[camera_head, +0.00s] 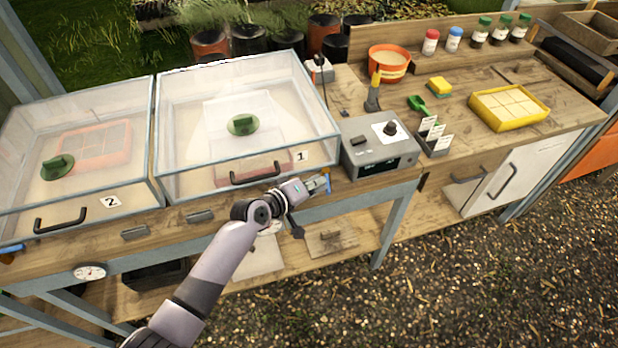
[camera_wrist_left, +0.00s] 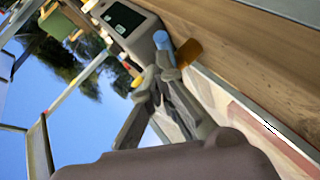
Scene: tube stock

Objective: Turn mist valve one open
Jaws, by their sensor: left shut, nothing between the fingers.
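Mist valve one shows at the bench's front edge below the box marked 1, as a blue lever (camera_head: 327,182) by a small brass-coloured part. In the left wrist view the blue lever (camera_wrist_left: 163,41) and the orange-brown valve body (camera_wrist_left: 188,51) are just beyond the fingertips. My left gripper (camera_head: 321,184) is at the lever and partly covers it. In the wrist view my left gripper (camera_wrist_left: 166,70) is shut with nothing between its fingers. Its tips are close to the lever's end; I cannot tell if they touch. My right gripper is not in view.
Clear lidded box 1 (camera_head: 180,185) stands behind the valve, with box 2 (camera_head: 20,222) to its left. A grey control unit (camera_head: 372,160) is just right of the valve. Another blue lever (camera_head: 10,248) is at the far left. Gravel in front is clear.

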